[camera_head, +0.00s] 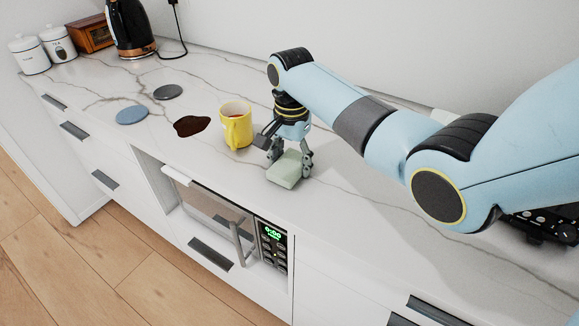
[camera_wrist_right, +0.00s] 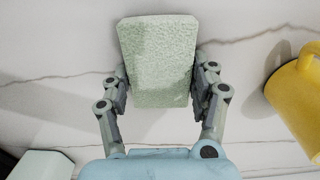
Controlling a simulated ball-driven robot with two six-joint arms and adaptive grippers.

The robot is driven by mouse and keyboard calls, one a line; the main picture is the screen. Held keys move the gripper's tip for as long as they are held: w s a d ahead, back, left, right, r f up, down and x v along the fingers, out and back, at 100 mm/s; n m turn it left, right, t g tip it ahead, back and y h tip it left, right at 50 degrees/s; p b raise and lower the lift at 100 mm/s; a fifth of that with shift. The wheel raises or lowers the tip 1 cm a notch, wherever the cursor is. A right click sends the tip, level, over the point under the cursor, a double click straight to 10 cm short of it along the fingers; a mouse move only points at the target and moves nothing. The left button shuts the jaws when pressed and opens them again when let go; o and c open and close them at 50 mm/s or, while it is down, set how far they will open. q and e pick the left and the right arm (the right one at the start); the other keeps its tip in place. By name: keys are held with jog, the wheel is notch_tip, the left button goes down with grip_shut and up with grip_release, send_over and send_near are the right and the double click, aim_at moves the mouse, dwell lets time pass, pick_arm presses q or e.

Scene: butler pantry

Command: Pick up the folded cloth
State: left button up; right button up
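The folded cloth (camera_head: 286,169) is a pale green, thick, block-like piece at the front part of the counter, right of the yellow mug. My right gripper (camera_head: 290,158) points down over it with a finger on each side. In the right wrist view the cloth (camera_wrist_right: 160,62) fills the space between the two fingers (camera_wrist_right: 160,90), whose pads lie against its sides. The gripper looks shut on it. Whether its underside touches the counter cannot be made out. My left gripper is not in view.
The yellow mug (camera_head: 236,127) with dark red contents stands close left of the gripper. A dark spill (camera_head: 191,125) and two round coasters, blue (camera_head: 132,115) and grey (camera_head: 168,91), lie further left. A kettle (camera_head: 130,28) and canisters (camera_head: 58,43) stand at the back. The microwave (camera_head: 225,218) is below the counter.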

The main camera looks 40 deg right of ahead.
aim_at(296, 162)
jog(key=c, duration=0.5)
jog(key=shift+r, duration=0.45)
jog(key=r, duration=0.3)
jog(key=shift+s+d+r, duration=0.35)
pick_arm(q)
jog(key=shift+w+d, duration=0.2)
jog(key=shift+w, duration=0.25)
pick_arm(e)
jog(key=s+d+r, duration=0.6)
jog(key=s, duration=0.3)
jog(key=shift+r, duration=0.25)
